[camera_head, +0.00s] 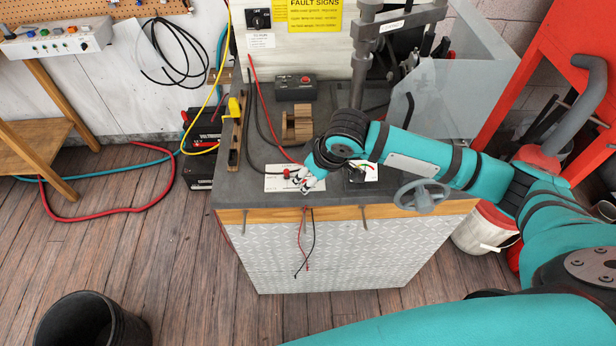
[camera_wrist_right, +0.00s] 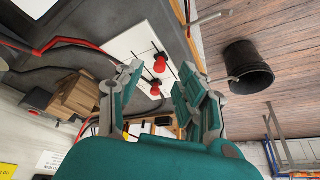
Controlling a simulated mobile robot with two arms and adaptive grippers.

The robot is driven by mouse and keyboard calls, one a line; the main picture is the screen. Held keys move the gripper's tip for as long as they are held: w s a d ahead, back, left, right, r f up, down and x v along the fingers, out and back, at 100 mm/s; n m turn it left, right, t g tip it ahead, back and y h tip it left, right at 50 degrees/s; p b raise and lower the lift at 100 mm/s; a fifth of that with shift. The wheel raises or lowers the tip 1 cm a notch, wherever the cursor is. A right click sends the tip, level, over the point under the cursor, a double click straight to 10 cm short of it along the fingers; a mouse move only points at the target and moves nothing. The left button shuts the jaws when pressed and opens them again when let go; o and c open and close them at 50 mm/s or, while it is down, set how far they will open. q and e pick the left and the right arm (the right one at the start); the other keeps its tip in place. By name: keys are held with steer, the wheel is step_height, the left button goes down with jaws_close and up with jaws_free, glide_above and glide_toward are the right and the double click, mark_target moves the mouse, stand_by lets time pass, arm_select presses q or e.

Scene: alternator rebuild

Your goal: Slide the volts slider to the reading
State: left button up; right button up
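A white panel (camera_head: 278,184) lies flat on the bench top near its front edge. In the right wrist view the white panel (camera_wrist_right: 138,42) carries two red knobs, one upper (camera_wrist_right: 160,64) and one lower (camera_wrist_right: 155,89). I cannot read any scale or tell which knob is the volts slider. My right gripper (camera_head: 304,184) is over the right part of the panel. In the right wrist view its fingers (camera_wrist_right: 162,70) are spread, with the red knobs showing between them. Whether a finger touches a knob is unclear. My left gripper is out of view.
A wooden block (camera_head: 297,124) and a dark box with a red button (camera_head: 296,87) stand behind the panel. A grey handwheel (camera_head: 421,196) is at the bench's front right. Red and black leads (camera_head: 305,240) hang over the front edge. A black bucket (camera_head: 85,322) stands on the floor.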

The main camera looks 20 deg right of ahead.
steer(key=shift+x, duration=1)
steer(key=shift+r, duration=0.1)
steer(key=shift+c, duration=0.2)
jaws_close()
